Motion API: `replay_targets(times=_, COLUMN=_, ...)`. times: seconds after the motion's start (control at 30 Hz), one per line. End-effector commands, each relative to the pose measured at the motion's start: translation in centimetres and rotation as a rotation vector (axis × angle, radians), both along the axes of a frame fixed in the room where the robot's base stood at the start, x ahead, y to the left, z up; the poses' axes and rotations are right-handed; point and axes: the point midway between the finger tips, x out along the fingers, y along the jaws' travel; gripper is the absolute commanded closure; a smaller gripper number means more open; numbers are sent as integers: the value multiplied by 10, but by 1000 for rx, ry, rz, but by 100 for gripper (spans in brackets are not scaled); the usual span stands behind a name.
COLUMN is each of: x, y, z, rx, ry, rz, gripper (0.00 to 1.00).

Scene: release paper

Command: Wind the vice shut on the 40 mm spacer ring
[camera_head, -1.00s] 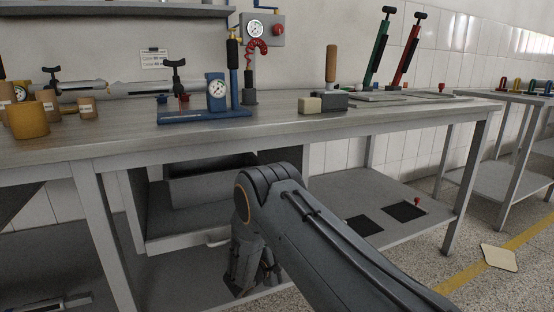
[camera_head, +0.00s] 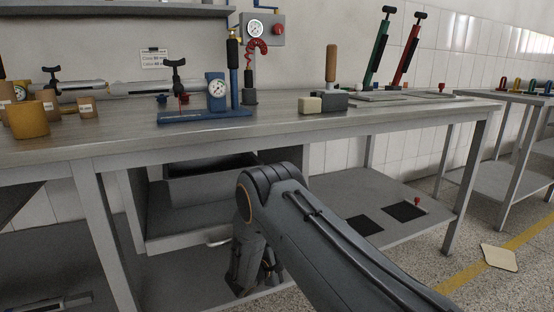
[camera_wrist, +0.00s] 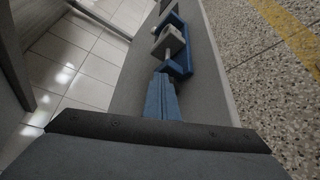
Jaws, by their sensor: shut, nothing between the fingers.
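My gripper shows in the wrist view as shut blue fingers (camera_wrist: 162,80) with nothing between them. Beyond the fingertips is a blue frame (camera_wrist: 184,66) with a grey block (camera_wrist: 170,42) and a pale rod; it looks like a vice, seen end-on to the fingers. I cannot tell whether the fingers touch it. In the head view my arm reaches down below the bench top, and the fingers are not clear there. I cannot tell which is the 40 mm ring.
A blue gauge stand (camera_head: 205,116), a grey block with a wooden handle (camera_head: 330,99) and green and red levers stand on the bench top (camera_head: 270,122). A bench leg (camera_head: 467,185) and the lower shelf (camera_head: 385,205) lie right of my arm.

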Motion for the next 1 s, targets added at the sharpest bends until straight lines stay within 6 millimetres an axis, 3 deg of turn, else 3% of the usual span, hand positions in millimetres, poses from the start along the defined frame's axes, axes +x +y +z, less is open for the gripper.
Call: replay_targets(times=1.0, x=-12, y=-5, z=-20, rx=0, ry=0, rz=1, gripper=100)
